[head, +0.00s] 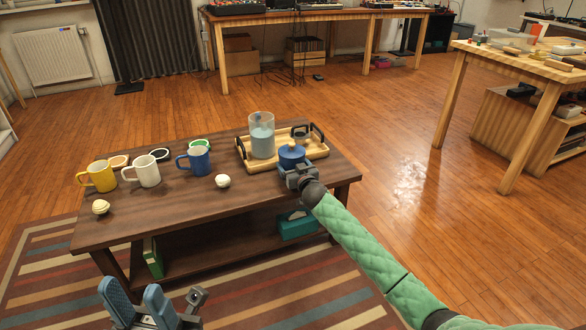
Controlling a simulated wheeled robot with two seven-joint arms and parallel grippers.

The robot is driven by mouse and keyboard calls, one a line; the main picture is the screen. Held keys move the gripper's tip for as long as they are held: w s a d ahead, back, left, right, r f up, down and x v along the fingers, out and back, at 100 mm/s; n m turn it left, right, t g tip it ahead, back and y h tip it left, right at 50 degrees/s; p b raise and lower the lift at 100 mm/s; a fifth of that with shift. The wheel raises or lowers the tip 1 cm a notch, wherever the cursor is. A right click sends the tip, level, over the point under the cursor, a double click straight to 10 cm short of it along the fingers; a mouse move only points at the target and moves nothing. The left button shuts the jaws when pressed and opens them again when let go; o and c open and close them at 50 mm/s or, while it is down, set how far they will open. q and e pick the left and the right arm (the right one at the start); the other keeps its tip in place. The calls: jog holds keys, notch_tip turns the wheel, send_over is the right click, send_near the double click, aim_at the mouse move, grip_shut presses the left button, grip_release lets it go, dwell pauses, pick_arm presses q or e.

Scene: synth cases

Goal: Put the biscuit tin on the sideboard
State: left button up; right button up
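No thing in view is clearly a biscuit tin or a sideboard. A blue lidded pot (291,154) with a knob stands at the front edge of a wooden tray (318,150) on the dark low table (210,213). My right gripper (297,172), on the green-sleeved arm, is right in front of the pot and hides its lower part. I cannot tell whether its fingers hold the pot. My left gripper (133,288) is low at the bottom left, in front of the table, with its two blue fingers apart and nothing between them.
A clear jug (262,140) stands on the tray. Yellow (101,176), white (147,171) and blue (199,160) mugs and two pale balls (222,181) are on the table. A teal box (297,225) lies on its lower shelf. A light wooden table (520,67) stands right; floor between is clear.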

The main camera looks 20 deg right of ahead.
dwell(0.3)
jog(key=o, duration=1.2)
jog(key=shift+c, duration=0.2)
jog(key=shift+r, duration=0.1)
